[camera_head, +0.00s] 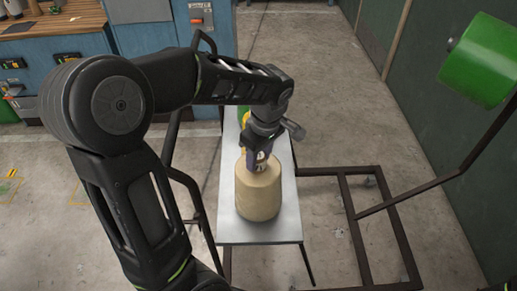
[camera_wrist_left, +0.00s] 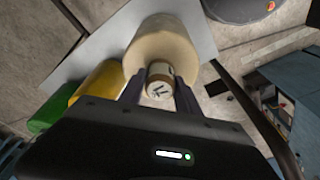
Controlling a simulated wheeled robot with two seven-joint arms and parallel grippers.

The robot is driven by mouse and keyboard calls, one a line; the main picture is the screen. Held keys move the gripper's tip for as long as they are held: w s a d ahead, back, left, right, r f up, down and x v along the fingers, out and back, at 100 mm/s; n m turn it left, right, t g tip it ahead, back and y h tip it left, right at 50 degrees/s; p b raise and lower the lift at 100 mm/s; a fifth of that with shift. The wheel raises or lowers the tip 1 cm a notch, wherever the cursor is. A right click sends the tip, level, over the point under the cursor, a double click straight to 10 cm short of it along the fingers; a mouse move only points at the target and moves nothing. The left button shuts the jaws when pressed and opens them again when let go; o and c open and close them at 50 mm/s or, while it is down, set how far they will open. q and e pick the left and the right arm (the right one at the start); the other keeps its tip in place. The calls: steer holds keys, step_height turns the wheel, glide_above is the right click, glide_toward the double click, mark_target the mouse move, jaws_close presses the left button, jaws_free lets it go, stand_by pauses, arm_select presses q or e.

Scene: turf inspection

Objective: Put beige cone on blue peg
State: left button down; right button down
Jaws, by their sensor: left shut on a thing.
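The beige cone (camera_head: 258,194) is a wide beige cylinder with a narrower knob on top. It is upright at the near part of the narrow white table (camera_head: 230,228); I cannot tell whether it touches the surface. My left gripper (camera_head: 258,162) comes from above and is shut on the cone's knob. In the left wrist view, the two fingers (camera_wrist_left: 160,88) flank the knob, with the beige body (camera_wrist_left: 160,42) beyond. I do not see a blue peg. My right gripper is not in view.
A yellow piece (camera_wrist_left: 95,82) and a green piece (camera_wrist_left: 52,112) are behind the cone on the table. A dark metal frame (camera_head: 345,205) stands right of the table, with a green cylinder (camera_head: 482,55) on a bar at upper right. Blue cabinets (camera_head: 60,65) stand at upper left.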

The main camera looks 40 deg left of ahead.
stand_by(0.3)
arm_select(q)
steer(key=c, duration=1.3)
jaws_free()
steer(key=shift+f, duration=0.15)
steer(key=o, duration=0.4)
steer(key=r, duration=0.4)
steer(key=d+r, duration=0.1)
steer(key=r, duration=0.3)
steer(key=r+b, duration=0.1)
steer(key=r, duration=0.3)
steer(key=shift+s+d, duration=0.2)
steer(key=shift+d, duration=0.2)
